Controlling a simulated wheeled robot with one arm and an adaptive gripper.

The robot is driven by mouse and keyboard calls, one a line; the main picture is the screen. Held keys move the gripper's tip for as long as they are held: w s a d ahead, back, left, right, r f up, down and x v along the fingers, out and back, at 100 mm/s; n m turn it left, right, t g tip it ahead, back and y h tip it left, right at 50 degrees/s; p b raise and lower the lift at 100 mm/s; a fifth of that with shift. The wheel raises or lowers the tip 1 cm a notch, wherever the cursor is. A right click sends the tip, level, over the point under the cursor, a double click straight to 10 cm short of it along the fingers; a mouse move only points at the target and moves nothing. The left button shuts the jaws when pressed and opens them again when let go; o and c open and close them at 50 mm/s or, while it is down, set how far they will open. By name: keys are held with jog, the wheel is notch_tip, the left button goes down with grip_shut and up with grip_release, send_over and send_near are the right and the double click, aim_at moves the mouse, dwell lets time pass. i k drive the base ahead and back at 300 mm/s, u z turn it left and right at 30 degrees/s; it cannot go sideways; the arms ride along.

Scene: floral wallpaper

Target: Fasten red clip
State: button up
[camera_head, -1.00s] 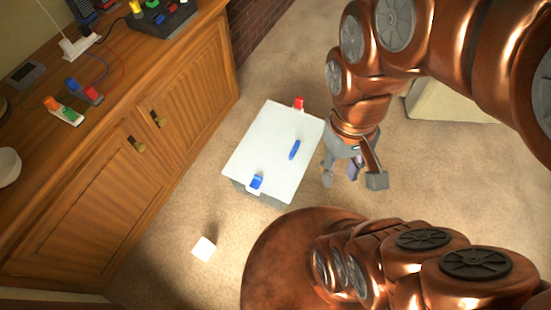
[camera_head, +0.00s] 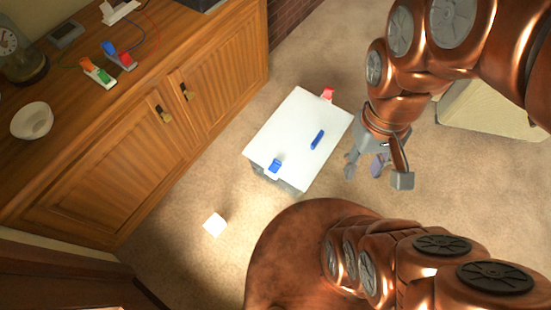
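A box with a white lid (camera_head: 290,130) stands on the carpet in the middle of the view. Its red clip (camera_head: 328,94) is at the far edge of the lid and appears to stick up and outward. A blue clip (camera_head: 274,166) is at the near edge, and a blue handle (camera_head: 317,140) lies across the lid's right part. My gripper (camera_head: 377,180) is to the right of the box, apart from it and away from the red clip. Its fingers are spread, with nothing seen between them.
A white cube (camera_head: 214,224) lies on the carpet. A pale block (camera_head: 490,110) is at the right.

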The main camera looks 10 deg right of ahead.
aim_at(327, 93)
jog(key=z, duration=1.25)
jog(key=i, duration=0.5)
jog(key=u, duration=2.35)
